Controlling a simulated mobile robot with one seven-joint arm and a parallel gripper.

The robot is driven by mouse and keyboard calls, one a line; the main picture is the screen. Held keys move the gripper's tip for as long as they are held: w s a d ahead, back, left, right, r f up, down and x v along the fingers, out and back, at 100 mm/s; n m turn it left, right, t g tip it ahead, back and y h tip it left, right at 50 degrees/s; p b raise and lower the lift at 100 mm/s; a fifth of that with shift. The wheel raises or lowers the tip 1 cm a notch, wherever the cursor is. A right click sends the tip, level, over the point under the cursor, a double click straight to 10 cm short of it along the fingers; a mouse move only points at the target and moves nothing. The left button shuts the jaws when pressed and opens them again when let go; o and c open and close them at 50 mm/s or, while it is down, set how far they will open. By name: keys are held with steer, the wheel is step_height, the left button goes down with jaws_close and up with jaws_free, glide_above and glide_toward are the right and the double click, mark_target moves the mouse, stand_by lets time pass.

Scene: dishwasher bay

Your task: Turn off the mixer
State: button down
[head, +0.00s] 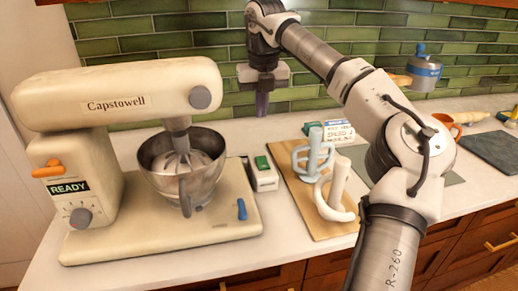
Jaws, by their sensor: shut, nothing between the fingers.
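A cream stand mixer (115,90) marked Capstowell stands at the left of the counter. Its head is down, and its beater is inside the metal bowl (165,170). The mixer's column has an orange lever (47,169), a lit READY display (69,188) and a grey knob (80,218). A blue lever (242,209) rises from the base's right side. A small white box with a green top part (262,162) sits right of the bowl. My gripper (262,104) is shut and empty, pointing down above the counter behind this box, apart from the mixer.
A wooden board (296,186) holds a pale blue mug-like item (315,150) and a white one (333,190). A printed box (330,128) is behind them. An orange mug (447,124) and dark slab (490,150) lie right. My arm crosses the right side. Green tiles close the back.

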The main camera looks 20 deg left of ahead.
mark_target(260, 159)
steer(key=shift+f, duration=0.1)
steer(key=f+p, duration=0.1)
steer(key=f, duration=0.3)
steer(key=w+f+p, duration=0.1)
steer(key=f, duration=0.4)
steer(key=a+f+p, duration=0.1)
steer(key=f, duration=0.3)
steer(key=shift+w+f, duration=0.2)
steer(key=shift+f, duration=0.2)
steer(key=shift+f, duration=0.1)
steer(key=shift+w+f, duration=0.1)
steer(key=shift+f, duration=0.15)
steer(key=shift+r, duration=0.15)
